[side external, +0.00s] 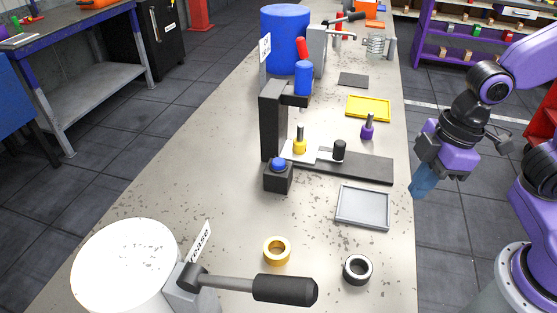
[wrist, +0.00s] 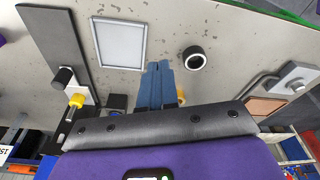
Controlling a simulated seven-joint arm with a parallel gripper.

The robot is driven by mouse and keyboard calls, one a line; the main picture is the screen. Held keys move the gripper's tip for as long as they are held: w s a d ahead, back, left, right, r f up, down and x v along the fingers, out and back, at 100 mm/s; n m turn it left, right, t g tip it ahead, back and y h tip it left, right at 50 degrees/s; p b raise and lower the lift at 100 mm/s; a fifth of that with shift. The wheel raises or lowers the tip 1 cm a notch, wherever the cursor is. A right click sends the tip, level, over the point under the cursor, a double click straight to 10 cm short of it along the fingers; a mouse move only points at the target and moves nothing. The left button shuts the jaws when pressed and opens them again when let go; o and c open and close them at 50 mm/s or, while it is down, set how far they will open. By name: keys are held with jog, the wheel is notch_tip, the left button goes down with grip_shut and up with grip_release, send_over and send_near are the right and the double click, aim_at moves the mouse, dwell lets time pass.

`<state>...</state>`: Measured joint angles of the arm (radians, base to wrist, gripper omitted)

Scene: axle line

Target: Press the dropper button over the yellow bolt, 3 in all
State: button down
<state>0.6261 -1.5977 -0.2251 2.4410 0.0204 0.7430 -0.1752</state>
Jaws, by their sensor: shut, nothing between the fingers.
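The yellow bolt (side external: 300,146) stands upright on a white plate (side external: 316,155) beside a black stand (side external: 271,125). A blue dropper bottle (side external: 303,80) with a red part sits on the stand's arm above the bolt. The dropper button (side external: 279,164) is a blue dome on a small black box in front of the stand. My gripper (side external: 424,190) is shut and empty, right of the bench and apart from the button. In the wrist view, the blue fingers (wrist: 160,72) are together, with the yellow bolt (wrist: 76,101) and blue button (wrist: 116,114) to their left; the button is partly hidden.
A dark rail (side external: 355,168) with a black knob (side external: 339,150) extends right of the plate. A grey tray (side external: 339,206), gold ring (side external: 277,259) and black ring (side external: 357,281) lie nearer. A purple bolt (side external: 367,130) and yellow tray (side external: 349,114) are behind. A lever (side external: 285,290) crosses the front.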

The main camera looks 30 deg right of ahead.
jog(key=w+a+r+t+y, duration=0.1)
jog(key=w+a, duration=0.4)
jog(key=w, duration=0.2)
jog(key=w+a+t+y, duration=0.1)
jog(key=w+a+t, duration=0.1)
jog(key=w+a, duration=0.4)
notch_tip(320, 180, up, 3)
jog(key=n+t, duration=0.1)
jog(key=t, duration=0.3)
send_over(282, 163)
jog(key=shift+f, duration=0.1)
jog(key=shift+f, duration=4.45)
jog(key=shift+f, duration=0.2)
jog(key=shift+f, duration=0.2)
